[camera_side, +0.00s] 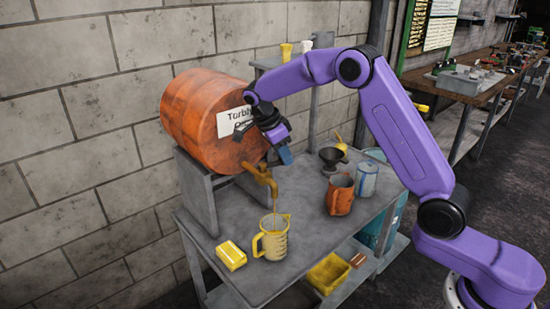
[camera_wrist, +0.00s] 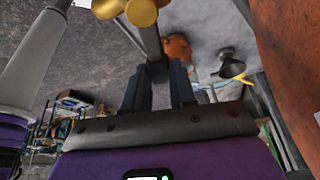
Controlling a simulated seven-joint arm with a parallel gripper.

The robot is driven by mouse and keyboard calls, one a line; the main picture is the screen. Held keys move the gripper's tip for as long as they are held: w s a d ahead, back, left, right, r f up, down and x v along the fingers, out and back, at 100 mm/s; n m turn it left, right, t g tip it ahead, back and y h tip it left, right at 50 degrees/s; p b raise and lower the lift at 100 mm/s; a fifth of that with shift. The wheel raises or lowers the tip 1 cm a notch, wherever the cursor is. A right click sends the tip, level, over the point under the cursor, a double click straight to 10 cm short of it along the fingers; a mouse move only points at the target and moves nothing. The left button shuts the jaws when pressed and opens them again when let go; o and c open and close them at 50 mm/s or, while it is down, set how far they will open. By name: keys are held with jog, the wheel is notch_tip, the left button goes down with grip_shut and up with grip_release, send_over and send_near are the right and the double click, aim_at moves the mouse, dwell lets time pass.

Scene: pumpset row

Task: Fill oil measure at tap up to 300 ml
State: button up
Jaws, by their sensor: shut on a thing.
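The oil measure (camera_side: 272,245), a yellowish translucent jug with a handle and dark marks, stands upright on the grey bench under the brass tap (camera_side: 262,180). A thin amber stream (camera_side: 273,212) runs from the spout into it. The oil level against the marks is too small to read. The tap comes from an orange drum (camera_side: 205,110) with a white label. My gripper (camera_side: 284,155) is beside the drum's front, above the tap. In the wrist view, my gripper (camera_wrist: 159,76) is shut on the tap's grey lever (camera_wrist: 149,38), with the brass tap body (camera_wrist: 138,10) beyond.
A yellow block (camera_side: 231,255) lies left of the measure. An orange jug (camera_side: 340,194), a pale blue-grey can (camera_side: 367,179) and a dark funnel (camera_side: 332,156) stand to the right on the bench (camera_side: 300,245). A yellow bin (camera_side: 328,272) is on the shelf below.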

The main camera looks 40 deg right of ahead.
jog(key=w+n, duration=0.1)
jog(key=w+n+t, duration=0.1)
jog(key=n, duration=0.1)
jog(key=shift+r, duration=0.1)
jog(key=o, duration=1.6)
jog(key=shift+s+d, duration=0.15)
jog(key=shift+c, duration=0.2)
jog(key=v, duration=0.6)
